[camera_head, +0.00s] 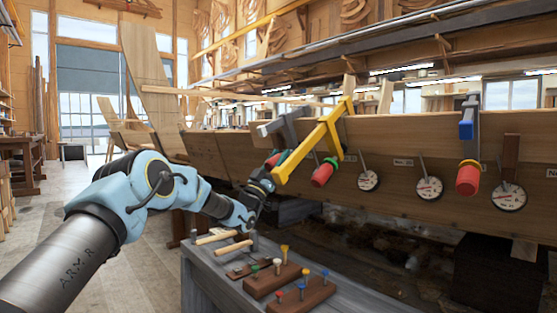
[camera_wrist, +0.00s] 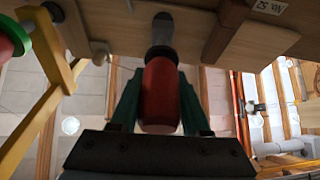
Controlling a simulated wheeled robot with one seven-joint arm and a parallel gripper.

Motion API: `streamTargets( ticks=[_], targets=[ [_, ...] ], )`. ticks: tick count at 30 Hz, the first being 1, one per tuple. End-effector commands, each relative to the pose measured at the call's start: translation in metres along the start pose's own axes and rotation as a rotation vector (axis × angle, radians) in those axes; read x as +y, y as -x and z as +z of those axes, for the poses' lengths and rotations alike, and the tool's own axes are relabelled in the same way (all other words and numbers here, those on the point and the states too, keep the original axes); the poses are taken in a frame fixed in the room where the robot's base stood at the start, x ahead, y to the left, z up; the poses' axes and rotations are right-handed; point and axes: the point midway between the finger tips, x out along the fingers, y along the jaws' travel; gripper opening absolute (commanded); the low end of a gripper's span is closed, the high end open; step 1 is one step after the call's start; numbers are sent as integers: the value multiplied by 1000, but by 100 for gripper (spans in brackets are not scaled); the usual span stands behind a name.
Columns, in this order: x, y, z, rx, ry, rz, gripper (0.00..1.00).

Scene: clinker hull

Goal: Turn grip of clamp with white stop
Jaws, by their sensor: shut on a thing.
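A grey clamp (camera_head: 288,124) sits on the top edge of the wooden hull plank, with a pale end piece (camera_head: 263,131) on its left. Its red grip (camera_wrist: 161,95) stands between my two fingers in the wrist view, below a dark spindle (camera_wrist: 163,40). My gripper (camera_head: 268,172) is shut on this red grip; the fingers touch its sides. In the head view, my wrist and the yellow clamp partly hide the grip. The grip's turn angle cannot be told.
A yellow clamp (camera_head: 315,138) with a red grip (camera_head: 323,173) and green collar stands close at right. Dial gauges (camera_head: 429,188) line the plank. A bench (camera_head: 222,272) below holds mallets and several coloured pegs.

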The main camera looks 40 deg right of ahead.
Motion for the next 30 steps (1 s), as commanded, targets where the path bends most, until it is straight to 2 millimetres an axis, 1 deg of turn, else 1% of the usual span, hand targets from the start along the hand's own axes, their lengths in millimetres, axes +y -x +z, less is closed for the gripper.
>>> streamTargets(
  ticks=[6,18,19,26,27,30],
  targets=[
    [0,1,2,-4,36,-17,0],
    [0,0,2,-4,40,-19,0],
    [0,0,2,-4,40,-19,49],
    [0,0,1,-3,39,-18,75],
    [0,0,1,-2,39,-18,76],
    [0,0,0,-2,39,-18,76]
  ],
)
